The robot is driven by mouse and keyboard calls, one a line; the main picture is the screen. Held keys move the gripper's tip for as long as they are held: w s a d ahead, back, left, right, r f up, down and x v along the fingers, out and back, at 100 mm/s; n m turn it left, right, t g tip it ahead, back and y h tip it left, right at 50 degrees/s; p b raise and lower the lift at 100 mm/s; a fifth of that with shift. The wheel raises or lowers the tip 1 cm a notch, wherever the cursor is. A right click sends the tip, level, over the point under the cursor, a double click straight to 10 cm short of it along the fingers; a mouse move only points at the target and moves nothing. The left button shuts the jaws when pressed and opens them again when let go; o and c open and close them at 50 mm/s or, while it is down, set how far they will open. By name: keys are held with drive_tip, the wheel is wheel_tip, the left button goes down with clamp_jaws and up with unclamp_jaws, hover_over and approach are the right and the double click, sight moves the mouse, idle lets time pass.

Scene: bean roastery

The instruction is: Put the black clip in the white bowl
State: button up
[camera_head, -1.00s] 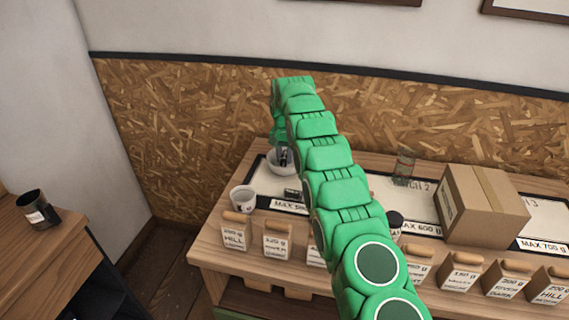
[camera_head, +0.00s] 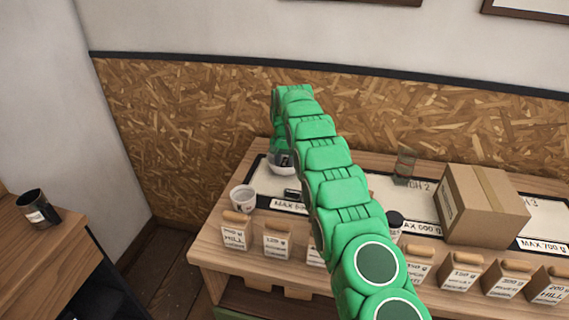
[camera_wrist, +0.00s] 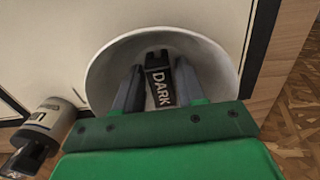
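The black clip (camera_wrist: 160,82), marked DARK, lies inside the white bowl (camera_wrist: 105,75) in the wrist view, slightly tilted. My gripper (camera_wrist: 158,85) reaches into the bowl with one finger on each side of the clip. The fingers stand apart, and a narrow gap shows beside the clip. In the head view the bowl (camera_head: 283,169) stands at the back left of the table, and my gripper (camera_head: 284,160) is down in it. My arm hides part of the bowl, and the clip is only a dark patch there.
A small black-and-white object (camera_wrist: 45,118) lies near the bowl. Labelled bags (camera_head: 277,240) line the front edge.

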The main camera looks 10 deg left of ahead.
sight(285, 163)
drive_tip(key=shift+r, duration=3.9)
